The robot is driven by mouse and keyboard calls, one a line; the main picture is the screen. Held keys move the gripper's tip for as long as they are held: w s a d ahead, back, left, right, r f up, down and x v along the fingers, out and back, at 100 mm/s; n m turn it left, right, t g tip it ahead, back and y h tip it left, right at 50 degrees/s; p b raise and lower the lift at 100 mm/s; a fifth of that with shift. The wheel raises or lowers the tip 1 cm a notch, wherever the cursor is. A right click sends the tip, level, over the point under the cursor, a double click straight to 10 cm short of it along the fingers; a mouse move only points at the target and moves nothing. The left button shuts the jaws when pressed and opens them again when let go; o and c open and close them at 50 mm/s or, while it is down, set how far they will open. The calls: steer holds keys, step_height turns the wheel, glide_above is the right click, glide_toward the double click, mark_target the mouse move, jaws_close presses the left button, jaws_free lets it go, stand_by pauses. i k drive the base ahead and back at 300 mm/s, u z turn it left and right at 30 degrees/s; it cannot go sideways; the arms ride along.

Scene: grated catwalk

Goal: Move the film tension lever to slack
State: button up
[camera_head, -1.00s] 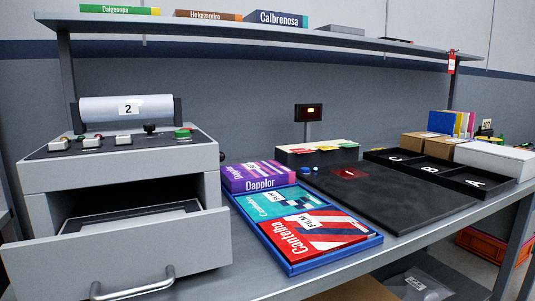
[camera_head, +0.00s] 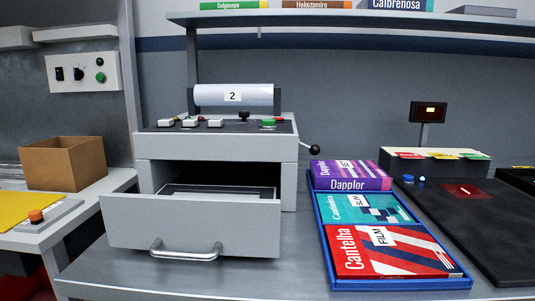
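A grey wrapping machine (camera_head: 215,146) stands on the bench left of centre. A lever with a black ball knob (camera_head: 314,149) sticks out from its right side, tilted down to the right. A film roll (camera_head: 207,95) marked 2 sits on top of the machine. Its top panel holds white switches (camera_head: 190,123), a black knob (camera_head: 244,115) and a green button (camera_head: 268,123). I cannot read any label naming the film tension lever. The front drawer (camera_head: 195,226) is pulled open. My gripper is not in view.
A blue tray (camera_head: 400,284) with several boxes lies right of the machine. A black mat (camera_head: 480,220) and a display post (camera_head: 428,112) are further right. A cardboard box (camera_head: 64,163) and a wall control box (camera_head: 84,71) are at left. A shelf (camera_head: 360,19) runs above.

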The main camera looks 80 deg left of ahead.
mark_target(314, 149)
steer(key=u, duration=4.45)
steer(key=k, duration=0.55)
steer(key=z, duration=0.05)
